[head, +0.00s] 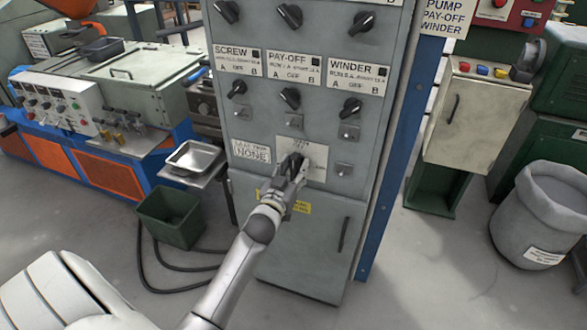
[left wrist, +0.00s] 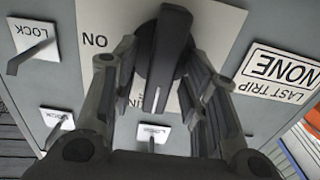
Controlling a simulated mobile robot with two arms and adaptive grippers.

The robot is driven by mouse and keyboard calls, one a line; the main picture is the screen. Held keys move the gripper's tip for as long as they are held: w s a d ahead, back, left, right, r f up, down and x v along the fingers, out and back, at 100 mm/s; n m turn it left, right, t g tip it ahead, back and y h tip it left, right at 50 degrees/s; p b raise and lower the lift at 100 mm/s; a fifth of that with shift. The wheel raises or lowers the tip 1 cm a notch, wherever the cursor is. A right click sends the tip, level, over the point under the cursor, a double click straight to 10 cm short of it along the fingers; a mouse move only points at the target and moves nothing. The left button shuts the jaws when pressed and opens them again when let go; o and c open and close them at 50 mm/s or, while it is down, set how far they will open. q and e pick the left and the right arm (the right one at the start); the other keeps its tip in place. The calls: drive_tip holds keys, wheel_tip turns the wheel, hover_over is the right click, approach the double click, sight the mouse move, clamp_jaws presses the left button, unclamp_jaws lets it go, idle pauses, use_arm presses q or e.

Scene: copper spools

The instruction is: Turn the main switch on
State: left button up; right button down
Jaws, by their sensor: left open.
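The main switch is a dark rotary knob (left wrist: 166,50) on a white plate (head: 316,158) low on the grey cabinet's control panel. In the left wrist view its white pointer line points down the picture, toward partly hidden lettering. The ON mark (left wrist: 95,42) is at the left there, away from the line. My left gripper (head: 297,163) is at the plate and hides most of the knob in the head view. In the left wrist view, its open fingers (left wrist: 160,75) stand on both sides of the knob. Contact cannot be told. My right gripper is not in view.
Rotary knobs (head: 290,97) and small lock levers (head: 344,170) sit close around the plate. A LAST TRIP NONE label (head: 252,153) is to its left. A metal tray (head: 196,157), a green bin (head: 171,216) and a grey barrel (head: 538,213) stand aside.

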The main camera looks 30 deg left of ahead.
use_arm(q)
clamp_jaws()
drive_tip(key=shift+m, duration=0.3)
drive_tip(key=m, duration=0.4)
drive_tip(key=shift+d+f, duration=0.1)
drive_tip(key=shift+d, duration=0.1)
drive_tip(key=m, duration=0.5)
drive_tip(key=shift+d+f, duration=0.1)
drive_tip(key=shift+d, duration=0.05)
drive_tip(key=m, duration=0.4)
drive_tip(key=shift+w+d+f, duration=0.1)
drive_tip(key=shift+f, duration=0.1)
drive_tip(key=shift+f+m, duration=0.1)
drive_tip(key=shift+m, duration=2.1)
